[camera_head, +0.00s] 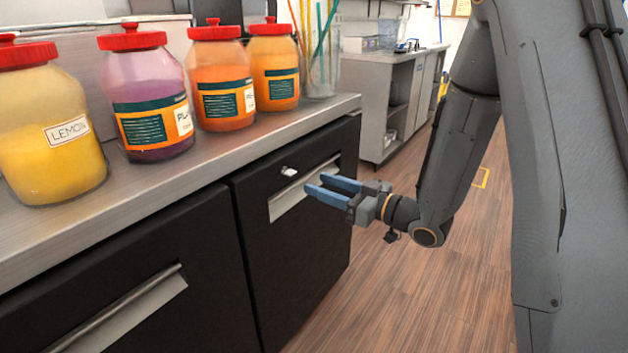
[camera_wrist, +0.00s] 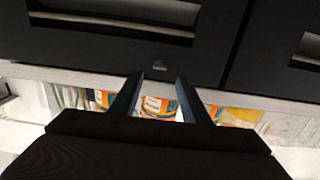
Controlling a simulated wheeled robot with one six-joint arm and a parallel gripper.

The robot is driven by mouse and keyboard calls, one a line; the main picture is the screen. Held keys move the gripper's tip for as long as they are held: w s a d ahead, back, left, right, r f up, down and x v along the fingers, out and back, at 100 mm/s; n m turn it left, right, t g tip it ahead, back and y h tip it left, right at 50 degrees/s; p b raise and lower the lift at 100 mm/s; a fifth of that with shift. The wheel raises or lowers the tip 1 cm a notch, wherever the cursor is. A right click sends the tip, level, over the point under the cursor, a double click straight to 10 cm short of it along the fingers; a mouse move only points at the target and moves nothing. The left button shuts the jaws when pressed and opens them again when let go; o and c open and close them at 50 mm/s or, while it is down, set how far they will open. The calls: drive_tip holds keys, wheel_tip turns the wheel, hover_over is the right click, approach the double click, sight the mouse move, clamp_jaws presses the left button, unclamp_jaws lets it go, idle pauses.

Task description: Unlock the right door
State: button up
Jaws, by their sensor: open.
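The right door (camera_head: 304,240) is a black cabinet door under the steel counter, and it is closed. A small silvery lock or key piece (camera_head: 289,171) sits on it, above a recessed metal handle (camera_head: 302,190). My gripper (camera_head: 320,187) is open and empty, with two blue fingers pointing at the door near the handle, just right of the lock piece. In the wrist view the lock piece (camera_wrist: 159,66) lies ahead, between and beyond the tips of the two fingers (camera_wrist: 160,82). I cannot tell whether the fingers touch the door.
The left door (camera_head: 130,285) with its own handle stands beside it. Jars with red lids, including a lemon one (camera_head: 55,130), and a glass of straws (camera_head: 318,60) line the counter (camera_head: 190,170). The wooden floor (camera_head: 400,290) in front is clear. Another counter (camera_head: 400,90) stands behind.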

sight(294, 174)
drive_tip(key=x, duration=0.7)
drive_tip(key=shift+w+a+r, duration=0.15)
drive_tip(key=shift+w+a, duration=0.05)
drive_tip(key=shift+a, duration=0.1)
